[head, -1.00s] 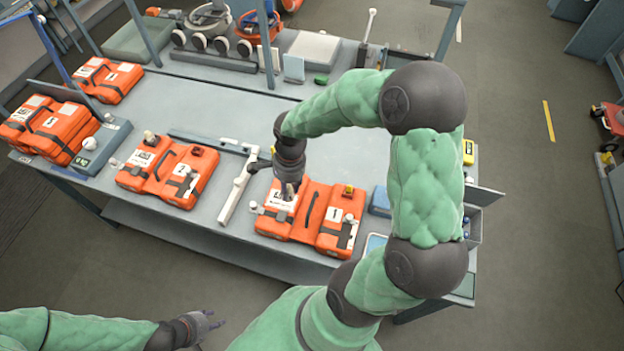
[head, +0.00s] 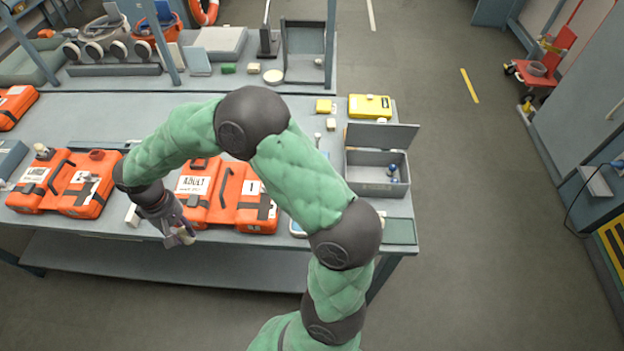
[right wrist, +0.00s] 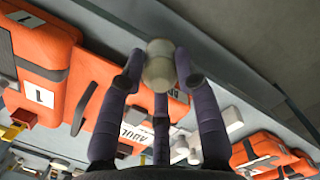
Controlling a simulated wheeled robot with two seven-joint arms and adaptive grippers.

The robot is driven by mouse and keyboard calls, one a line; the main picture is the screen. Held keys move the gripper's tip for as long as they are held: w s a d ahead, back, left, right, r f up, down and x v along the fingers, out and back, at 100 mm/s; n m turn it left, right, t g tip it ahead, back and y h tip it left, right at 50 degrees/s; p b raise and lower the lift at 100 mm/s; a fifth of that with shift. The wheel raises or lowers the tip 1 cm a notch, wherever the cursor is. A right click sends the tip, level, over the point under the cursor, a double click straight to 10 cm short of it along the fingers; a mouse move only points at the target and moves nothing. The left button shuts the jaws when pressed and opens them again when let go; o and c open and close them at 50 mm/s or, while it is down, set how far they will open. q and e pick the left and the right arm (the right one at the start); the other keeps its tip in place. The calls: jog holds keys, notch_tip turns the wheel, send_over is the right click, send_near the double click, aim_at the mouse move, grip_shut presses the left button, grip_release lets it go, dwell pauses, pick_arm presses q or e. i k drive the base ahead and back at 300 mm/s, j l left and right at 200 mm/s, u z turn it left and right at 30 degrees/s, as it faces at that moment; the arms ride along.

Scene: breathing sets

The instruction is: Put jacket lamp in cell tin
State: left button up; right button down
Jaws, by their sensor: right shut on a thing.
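My right gripper (head: 181,234) is shut on a small pale, rounded thing, which looks like the jacket lamp (right wrist: 159,66). In the right wrist view the fingers close around it and its domed end sticks out past the fingertips. In the head view the gripper is at the front left of the orange ADULT case (head: 257,213), near the table's front edge. A grey tin (head: 372,189), probably the cell tin, stands at the right end of the table with its lid up. A small blue-and-white item is inside. My left gripper is not in view.
Another orange case (head: 84,208) lies to the left. A yellow case (head: 370,106) and small blocks lie behind the tin. A dark green mat (head: 400,231) lies in front of it. My right arm spans the table between gripper and tin.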

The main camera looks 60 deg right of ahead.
aim_at(375, 174)
jog(key=k+u, duration=0.4)
jog(key=k, duration=0.3)
jog(key=k+j+u, duration=0.15)
jog(key=k+u, duration=0.25)
jog(key=k, duration=0.3)
jog(key=k+l+u, duration=0.5)
jog(key=k, duration=0.35)
jog(key=k+u, duration=0.25)
jog(key=k, duration=0.2)
jog(key=k+l+u, duration=0.2)
jog(key=l, duration=0.3)
jog(key=k+l+u, duration=0.15)
jog(key=l, duration=0.35)
jog(key=k+l+u, duration=0.2)
jog(key=k+l, duration=0.15)
jog(key=k+l+u, duration=0.2)
jog(key=l, duration=0.3)
jog(key=k+l+u, duration=0.2)
jog(key=l, duration=0.35)
jog(key=k+l+u, duration=0.25)
jog(key=l, duration=0.25)
jog(key=k+l+u, duration=0.2)
jog(key=k+l, duration=0.2)
jog(key=i+l, duration=0.45)
